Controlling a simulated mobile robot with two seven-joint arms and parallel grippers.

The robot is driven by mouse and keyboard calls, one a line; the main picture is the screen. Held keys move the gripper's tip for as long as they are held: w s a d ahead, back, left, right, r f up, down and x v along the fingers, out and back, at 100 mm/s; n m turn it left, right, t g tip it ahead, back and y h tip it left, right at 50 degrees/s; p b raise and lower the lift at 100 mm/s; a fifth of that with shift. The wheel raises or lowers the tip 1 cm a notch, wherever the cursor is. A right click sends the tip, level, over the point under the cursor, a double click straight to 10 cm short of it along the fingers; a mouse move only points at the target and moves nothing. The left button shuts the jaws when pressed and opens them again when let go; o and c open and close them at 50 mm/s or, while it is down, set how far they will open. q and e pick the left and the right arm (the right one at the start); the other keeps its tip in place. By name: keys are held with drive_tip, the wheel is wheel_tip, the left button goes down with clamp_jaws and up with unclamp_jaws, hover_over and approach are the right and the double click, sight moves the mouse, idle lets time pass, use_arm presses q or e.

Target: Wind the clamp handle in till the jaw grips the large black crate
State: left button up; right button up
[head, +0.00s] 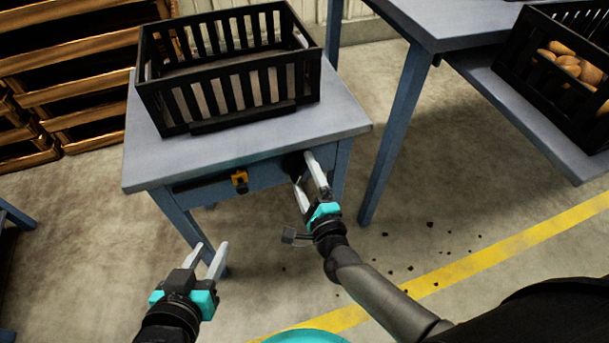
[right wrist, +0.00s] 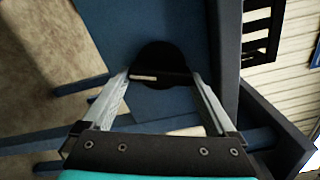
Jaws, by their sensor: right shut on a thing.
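The large black crate (head: 235,85) stands empty on the blue-grey table (head: 345,118). A low black bar (head: 243,117), apparently the clamp jaw, lies along the crate's near side; I cannot tell whether it touches. The clamp handle (head: 294,163) is a dark round knob on the table's front, partly hidden by my fingers; it fills the space between them in the right wrist view (right wrist: 160,62). My right gripper (head: 304,168) is shut on the handle, with its fingers at the knob's two sides. My left gripper (head: 212,250) is open and empty, below the table's front edge.
A small orange and black fitting (head: 240,181) sits on the table's front. Wooden pallets (head: 75,95) are stacked at the left. Another table (head: 440,20) at the right has a lower shelf with a black crate (head: 527,55) of potatoes (head: 567,62). Dark crumbs lie on the floor.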

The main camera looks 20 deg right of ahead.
use_arm(q)
drive_tip(key=shift+d+r, duration=0.1)
drive_tip(key=shift+d, duration=0.1)
use_arm(e)
drive_tip(key=shift+s+a+f+m, duration=0.1)
drive_tip(key=shift+m, duration=0.3)
drive_tip(key=o, duration=1)
drive_tip(key=shift+s, duration=0.65)
use_arm(q)
drive_tip(key=s+a+g+y+p, duration=0.3)
drive_tip(key=s+a+g, duration=0.2)
drive_tip(key=a, duration=0.3)
drive_tip(key=shift+s+r+n+g+p, duration=0.15)
drive_tip(key=shift+s+n+g+p, duration=0.2)
drive_tip(key=shift+g, duration=0.25)
use_arm(e)
drive_tip(key=s, duration=1.4)
drive_tip(key=shift+d, duration=0.3)
use_arm(q)
drive_tip(key=shift+d, duration=0.1)
use_arm(e)
drive_tip(key=shift+w, duration=0.1)
